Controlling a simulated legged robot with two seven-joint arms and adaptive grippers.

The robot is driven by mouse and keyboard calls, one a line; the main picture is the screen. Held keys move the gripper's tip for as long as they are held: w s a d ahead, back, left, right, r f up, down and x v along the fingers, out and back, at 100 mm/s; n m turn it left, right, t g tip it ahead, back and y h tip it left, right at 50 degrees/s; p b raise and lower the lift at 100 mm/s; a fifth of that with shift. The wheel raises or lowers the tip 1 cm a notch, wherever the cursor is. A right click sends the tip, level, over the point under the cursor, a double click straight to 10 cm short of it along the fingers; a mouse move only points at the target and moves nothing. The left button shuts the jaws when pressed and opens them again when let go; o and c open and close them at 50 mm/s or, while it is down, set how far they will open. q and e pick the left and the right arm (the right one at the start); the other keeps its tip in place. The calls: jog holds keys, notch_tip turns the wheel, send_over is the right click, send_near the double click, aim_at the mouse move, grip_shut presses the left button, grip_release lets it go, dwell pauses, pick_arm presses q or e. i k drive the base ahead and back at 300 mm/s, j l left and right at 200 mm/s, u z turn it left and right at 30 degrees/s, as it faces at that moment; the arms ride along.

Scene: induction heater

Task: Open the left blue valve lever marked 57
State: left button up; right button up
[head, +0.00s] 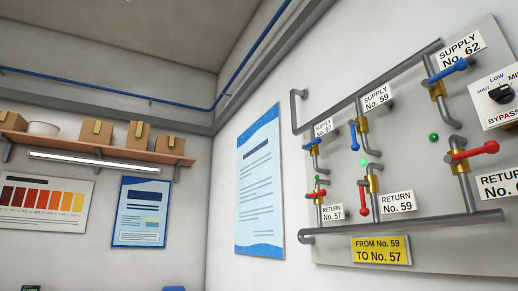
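The blue valve lever under the label Supply No. 57 (312,143) is the leftmost blue lever on the wall panel at the right. It sits on a brass valve on a thin grey pipe and looks roughly crosswise to that pipe. The Supply No. 57 label (323,128) is just above it. Below it on the same pipe is a red lever (315,195) by the Return No. 57 label (332,212), also roughly crosswise. Neither of my grippers shows in the head view.
The blue lever of No. 59 (354,138) hangs along its pipe, and its red lever (363,200) points down. The No. 62 blue lever (448,71) and red lever (475,151) stand crosswise. A bypass knob (500,93) is at the far right. A shelf (90,146) with boxes is at left.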

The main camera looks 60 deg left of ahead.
aim_at(318, 140)
jog(key=u, duration=1.45)
jog(key=z, duration=0.25)
jog(key=i+j+z, duration=0.2)
jog(key=j, duration=0.2)
jog(key=i+j+z, duration=0.2)
jog(key=j, duration=0.15)
jog(key=j+z, duration=0.2)
jog(key=j, duration=0.2)
jog(key=j+z, duration=0.2)
jog(key=j, duration=0.25)
jog(key=i+j, duration=0.1)
jog(key=j, duration=0.6)
jog(key=i+j, duration=0.1)
jog(key=j, duration=0.6)
jog(key=i+j+z, duration=0.1)
jog(key=j, duration=0.6)
jog(key=i+j, duration=0.1)
jog(key=j, duration=0.65)
